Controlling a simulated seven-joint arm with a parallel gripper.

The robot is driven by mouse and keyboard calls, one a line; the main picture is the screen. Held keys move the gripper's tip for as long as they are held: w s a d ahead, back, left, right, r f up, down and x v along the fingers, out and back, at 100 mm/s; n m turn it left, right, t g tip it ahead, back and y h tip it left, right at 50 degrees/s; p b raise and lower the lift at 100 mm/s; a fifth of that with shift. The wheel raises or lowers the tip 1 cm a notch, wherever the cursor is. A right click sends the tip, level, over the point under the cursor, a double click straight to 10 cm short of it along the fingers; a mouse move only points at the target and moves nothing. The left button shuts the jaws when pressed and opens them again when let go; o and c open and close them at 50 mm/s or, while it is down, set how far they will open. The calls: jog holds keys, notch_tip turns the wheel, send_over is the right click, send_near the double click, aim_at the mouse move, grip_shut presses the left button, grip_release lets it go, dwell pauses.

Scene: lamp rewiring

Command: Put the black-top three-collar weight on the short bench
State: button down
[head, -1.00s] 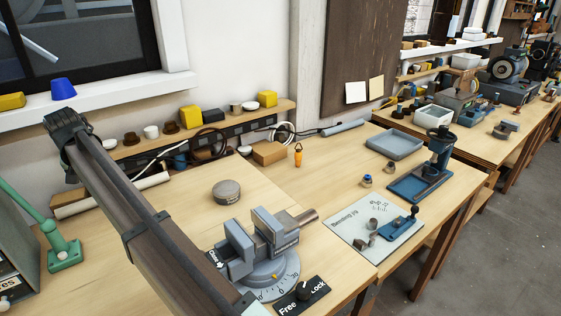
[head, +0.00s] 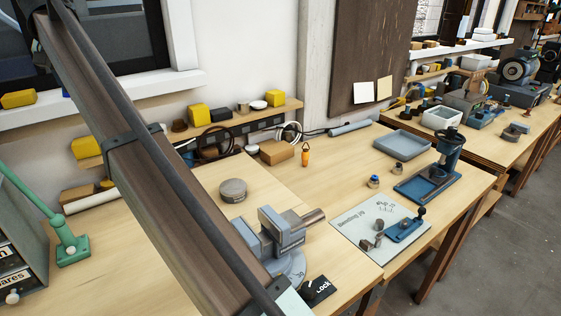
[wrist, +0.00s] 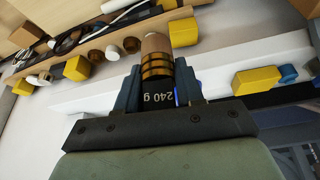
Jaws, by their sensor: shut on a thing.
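In the wrist view my gripper (wrist: 158,88) is shut on a cylindrical weight (wrist: 156,64). The weight has a black section marked "240 g", gold-coloured collars around its middle and a copper-brown far end. The label is upside down in this view, and the jaws hide the weight's near end. In the head view my arm crosses the left side, and the gripper and weight are out of the picture. The wooden workbench (head: 215,205) shows below, and I cannot tell which bench is the short one.
A grey vise (head: 282,232) and a round grey weight-like disc (head: 233,190) stand on the bench. A bending jig board (head: 375,225), blue press (head: 440,165) and grey tray (head: 403,144) are to the right. A green lamp base (head: 72,243) stands at left. Open wood lies around the disc.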

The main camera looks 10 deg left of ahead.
jog(key=w+d, duration=0.4)
jog(key=w, duration=0.5)
jog(key=w+d, duration=0.5)
jog(key=w, duration=0.5)
jog(key=m+h, duration=0.1)
jog(key=m, duration=0.2)
send_over(322, 146)
jog(key=s, duration=0.2)
notch_tip(322, 146, down, 30)
jog(key=shift+t, duration=0.3)
jog(key=shift+d+f, duration=0.15)
jog(key=shift+f, duration=2.6)
jog(key=shift+d+f, duration=0.15)
jog(key=shift+f, duration=2.6)
jog(key=shift+f, duration=0.1)
jog(key=c, duration=0.7)
grip_release()
